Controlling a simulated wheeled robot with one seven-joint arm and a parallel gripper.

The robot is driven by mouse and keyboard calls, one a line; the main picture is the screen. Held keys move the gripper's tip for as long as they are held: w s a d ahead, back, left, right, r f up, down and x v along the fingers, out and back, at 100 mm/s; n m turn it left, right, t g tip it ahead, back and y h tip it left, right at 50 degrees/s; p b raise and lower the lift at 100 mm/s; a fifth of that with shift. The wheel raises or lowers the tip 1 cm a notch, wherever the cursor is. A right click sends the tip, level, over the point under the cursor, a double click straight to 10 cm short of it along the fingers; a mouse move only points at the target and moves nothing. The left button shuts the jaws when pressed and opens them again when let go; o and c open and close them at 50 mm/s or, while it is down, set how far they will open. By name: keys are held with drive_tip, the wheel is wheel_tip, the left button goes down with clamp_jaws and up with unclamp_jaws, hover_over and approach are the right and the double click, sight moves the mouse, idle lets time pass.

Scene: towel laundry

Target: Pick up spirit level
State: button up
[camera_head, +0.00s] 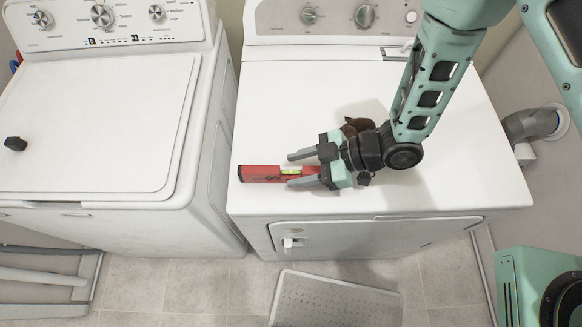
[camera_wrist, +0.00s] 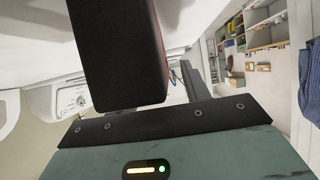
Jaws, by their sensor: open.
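The spirit level (camera_head: 258,173) is a red bar with a yellow-green vial. It lies flat near the front left of the right-hand machine's top. My gripper (camera_head: 290,169) is over its right part, with the fingers pointing left and spread apart, one on the far side of the bar and one near its front side. The gripper body hides the level's right end. In the wrist view, a large dark block with a reddish edge, seemingly the end of the level (camera_wrist: 115,50), fills the upper left close to the camera. One finger (camera_wrist: 195,82) shows apart to its right.
The right-hand white machine (camera_head: 470,185) has a control panel along its back. A brown object (camera_head: 357,126) sits behind my gripper. A second white machine (camera_head: 90,120) stands left, across a narrow gap, with a small black object (camera_head: 15,143) on it. A grey perforated panel (camera_head: 335,300) is on the floor.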

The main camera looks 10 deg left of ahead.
drive_tip(key=shift+s+a+f, duration=0.1)
drive_tip(key=shift+a+f, duration=0.1)
drive_tip(key=shift+a, duration=0.1)
clamp_jaws()
drive_tip(key=shift+r, duration=0.2)
